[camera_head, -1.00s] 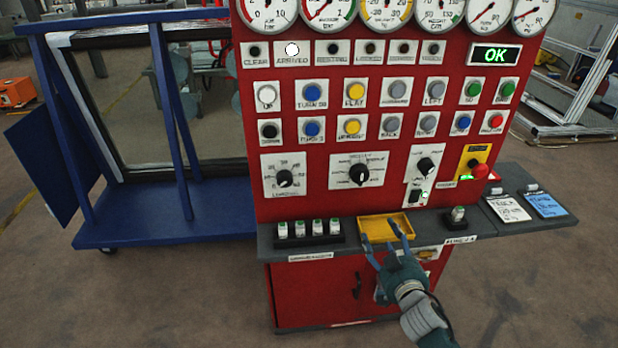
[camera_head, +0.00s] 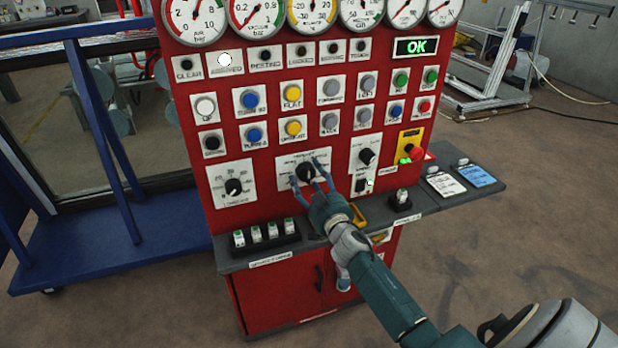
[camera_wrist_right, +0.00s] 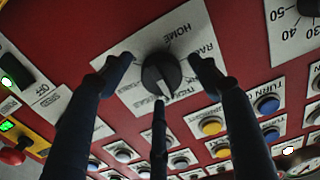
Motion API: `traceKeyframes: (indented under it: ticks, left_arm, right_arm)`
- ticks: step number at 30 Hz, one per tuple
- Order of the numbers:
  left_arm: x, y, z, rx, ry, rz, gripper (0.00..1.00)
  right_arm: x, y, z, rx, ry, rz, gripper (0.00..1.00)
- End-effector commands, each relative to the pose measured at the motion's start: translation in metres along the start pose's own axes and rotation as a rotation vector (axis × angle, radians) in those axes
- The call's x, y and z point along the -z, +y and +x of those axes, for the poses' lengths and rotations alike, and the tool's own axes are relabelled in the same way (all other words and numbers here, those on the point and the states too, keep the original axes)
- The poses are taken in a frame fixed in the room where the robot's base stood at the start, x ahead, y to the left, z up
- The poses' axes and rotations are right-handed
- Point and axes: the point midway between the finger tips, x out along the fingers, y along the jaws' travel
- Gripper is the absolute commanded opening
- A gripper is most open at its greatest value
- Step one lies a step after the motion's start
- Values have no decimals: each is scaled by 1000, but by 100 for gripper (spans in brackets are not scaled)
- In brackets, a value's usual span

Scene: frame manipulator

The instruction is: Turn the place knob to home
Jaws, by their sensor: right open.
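The place knob (camera_head: 306,172) is a black rotary knob on a white label plate in the middle of the red panel. In the right wrist view the knob (camera_wrist_right: 158,76) shows a white pointer line directed down in the picture, away from the word HOME, which is at the plate's upper right there. The word RACK is beside HOME. My right gripper (camera_head: 308,174) is open in front of the knob, its fingers spread on either side. In the wrist view a third finger is just below the knob. Contact cannot be told. My left gripper is not in view.
Another black knob (camera_head: 234,187) is at the left and a smaller one (camera_head: 367,156) at the right. Rows of coloured buttons sit above. A red emergency button (camera_head: 416,153) is at the right. A grey shelf (camera_head: 450,206) juts out below, with a yellow tray (camera_head: 358,214).

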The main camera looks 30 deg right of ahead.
Motion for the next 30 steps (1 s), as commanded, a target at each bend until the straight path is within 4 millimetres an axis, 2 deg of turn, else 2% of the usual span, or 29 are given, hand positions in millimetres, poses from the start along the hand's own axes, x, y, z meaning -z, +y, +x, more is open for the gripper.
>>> traceKeyframes:
  ticks: [10, 11, 17, 18, 30]
  left_arm:
    - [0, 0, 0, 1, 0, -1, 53]
    - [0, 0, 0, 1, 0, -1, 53]
    - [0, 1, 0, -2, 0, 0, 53]
    - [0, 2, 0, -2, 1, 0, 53]
    - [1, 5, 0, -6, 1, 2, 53]
  right_arm:
    - [0, -1, 5, 1, -1, 1, 61]
    - [0, -1, 5, 1, -1, 1, 57]
    - [-1, -1, 4, 1, -1, 1, 17]
    - [-1, -1, 4, 1, -2, 1, 16]
    - [-3, -1, 4, 0, -5, -5, 16]
